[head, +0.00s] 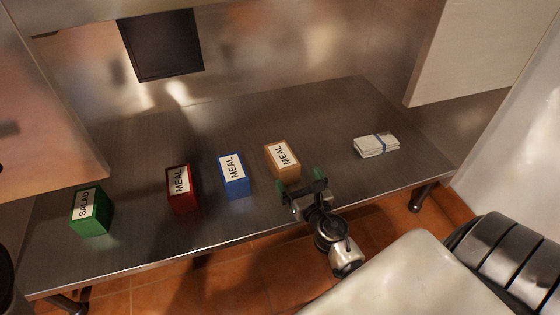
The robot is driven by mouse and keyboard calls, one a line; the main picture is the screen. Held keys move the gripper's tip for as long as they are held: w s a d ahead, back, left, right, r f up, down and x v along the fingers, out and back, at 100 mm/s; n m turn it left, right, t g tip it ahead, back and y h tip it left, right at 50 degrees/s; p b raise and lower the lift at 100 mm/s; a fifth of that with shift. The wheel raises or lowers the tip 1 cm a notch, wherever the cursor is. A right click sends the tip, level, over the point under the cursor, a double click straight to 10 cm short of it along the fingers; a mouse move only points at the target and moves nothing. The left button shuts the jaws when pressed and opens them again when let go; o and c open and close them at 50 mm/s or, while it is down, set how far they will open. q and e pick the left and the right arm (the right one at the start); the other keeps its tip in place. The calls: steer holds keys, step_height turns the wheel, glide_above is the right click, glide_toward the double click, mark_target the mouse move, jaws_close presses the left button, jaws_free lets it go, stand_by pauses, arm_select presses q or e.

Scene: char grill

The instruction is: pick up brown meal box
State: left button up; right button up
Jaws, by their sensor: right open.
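The brown meal box (282,161) stands on the metal table, right of the blue box, with a white label reading MEAL. My right gripper (301,185) is just in front of it, to its lower right, with its green-tipped fingers apart and nothing visible between them. One finger shows close to the front of the box. I cannot tell whether it touches. My left gripper is not in view.
A blue meal box (234,176), a red meal box (182,190) and a green salad box (91,211) stand in a row to the left. A banded white stack (376,146) lies at the right. The metal table (230,125) is clear behind the boxes.

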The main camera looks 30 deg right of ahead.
mark_target(285, 161)
steer(key=w, duration=0.2)
steer(key=shift+w+d, duration=0.2)
steer(key=shift+w, duration=0.15)
steer(key=w, duration=0.5)
steer(key=shift+d+r+p, duration=0.1)
steer(key=shift+r+p, duration=0.15)
steer(key=shift+p, duration=0.15)
steer(key=shift+c, duration=0.3)
steer(key=c, duration=1)
steer(key=shift+r, duration=0.1)
steer(key=shift+c, duration=0.4)
